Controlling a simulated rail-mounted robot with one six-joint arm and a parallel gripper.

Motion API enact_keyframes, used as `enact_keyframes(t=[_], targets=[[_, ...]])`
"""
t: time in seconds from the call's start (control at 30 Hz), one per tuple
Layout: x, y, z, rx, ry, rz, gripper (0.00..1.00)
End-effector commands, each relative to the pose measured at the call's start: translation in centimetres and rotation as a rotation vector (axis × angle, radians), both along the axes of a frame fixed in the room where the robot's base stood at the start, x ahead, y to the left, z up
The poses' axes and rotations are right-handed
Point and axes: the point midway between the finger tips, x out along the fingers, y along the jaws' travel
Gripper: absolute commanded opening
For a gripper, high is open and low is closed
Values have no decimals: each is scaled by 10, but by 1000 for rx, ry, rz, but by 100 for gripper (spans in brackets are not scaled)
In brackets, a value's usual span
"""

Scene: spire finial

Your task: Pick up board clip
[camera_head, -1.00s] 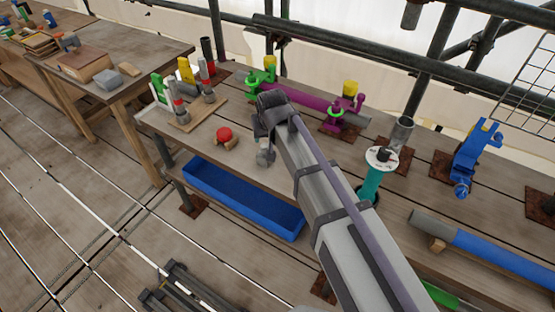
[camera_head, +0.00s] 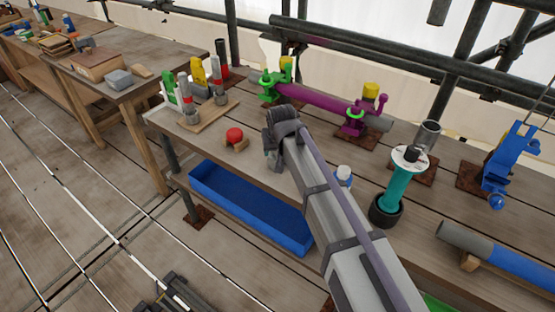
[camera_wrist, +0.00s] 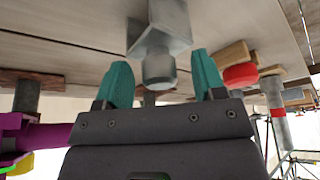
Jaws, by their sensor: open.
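A grey metal piece (camera_wrist: 160,35) with a block body and a short round end is in the wrist view; it looks like the board clip, but I cannot be sure. My gripper (camera_wrist: 162,75) is open, with one teal finger on each side of the round end. I see no clear contact between the fingers and the metal. In the head view my gripper (camera_head: 271,150) is over the left part of the workbench (camera_head: 305,205), largely behind my own wrist. The grey piece is hidden there.
A red knob on a wooden block (camera_head: 235,137) is close to my gripper's left. Behind is a purple clamp bar (camera_head: 315,103) with green clamps. A teal tool (camera_head: 395,185) and a blue-and-white bottle (camera_head: 343,175) stand right. A blue tray (camera_head: 250,205) lies below the front edge.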

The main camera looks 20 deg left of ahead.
Motion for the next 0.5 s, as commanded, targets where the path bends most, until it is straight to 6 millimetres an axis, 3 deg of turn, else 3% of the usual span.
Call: enact_keyframes(t=[0.07,0.5], targets=[[0,0,1,0,0,0,58],[0,0,1,0,0,0,16]])
